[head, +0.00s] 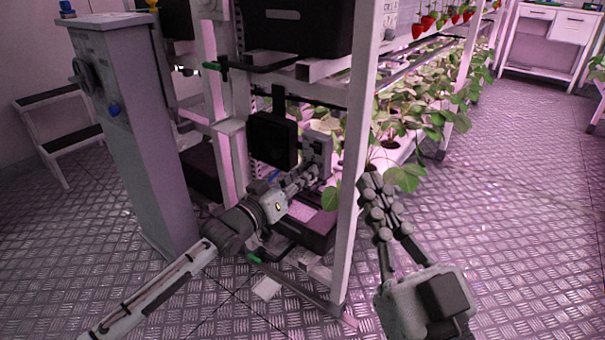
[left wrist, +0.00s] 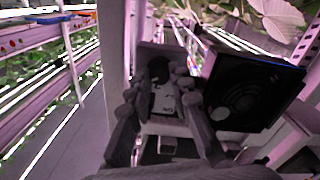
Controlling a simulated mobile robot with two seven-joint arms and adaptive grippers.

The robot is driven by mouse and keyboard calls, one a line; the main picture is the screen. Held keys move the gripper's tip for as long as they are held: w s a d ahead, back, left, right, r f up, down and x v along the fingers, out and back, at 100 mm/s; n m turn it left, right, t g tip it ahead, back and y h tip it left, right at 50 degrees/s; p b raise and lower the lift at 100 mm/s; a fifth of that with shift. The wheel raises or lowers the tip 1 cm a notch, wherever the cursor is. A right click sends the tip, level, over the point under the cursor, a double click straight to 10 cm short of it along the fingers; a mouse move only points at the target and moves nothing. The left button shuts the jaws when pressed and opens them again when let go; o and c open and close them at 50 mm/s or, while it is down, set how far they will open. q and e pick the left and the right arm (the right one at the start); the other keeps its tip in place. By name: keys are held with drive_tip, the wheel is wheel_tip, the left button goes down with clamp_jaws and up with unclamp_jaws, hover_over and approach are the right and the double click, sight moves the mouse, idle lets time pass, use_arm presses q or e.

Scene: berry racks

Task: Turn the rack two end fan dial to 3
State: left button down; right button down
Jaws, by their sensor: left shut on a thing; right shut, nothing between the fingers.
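The end fan (head: 272,140) is a black square unit on the end of the white rack. It also shows at the right of the left wrist view (left wrist: 250,92). The fan's dial box (head: 318,142) is a small grey box just right of the fan. The dark dial (left wrist: 158,69) sits on its pale face, which shows marks too small to read. My left gripper (head: 310,172) is at the box, its fingers shut on the dial from both sides. The fingers partly hide the dial, so its setting cannot be told. My right gripper (head: 372,186) is shut and empty, right of the rack post.
The white rack post (head: 354,160) stands between my two grippers. Leafy plants (head: 400,120) grow in the rack's trough behind. A grey control pillar (head: 135,130) stands at left, with a step stool (head: 60,135) beyond. The floor at right is clear.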

use_arm(q)
drive_tip(key=c, duration=1.4)
unclamp_jaws()
drive_tip(key=shift+o, duration=0.2)
drive_tip(key=v, duration=1.2)
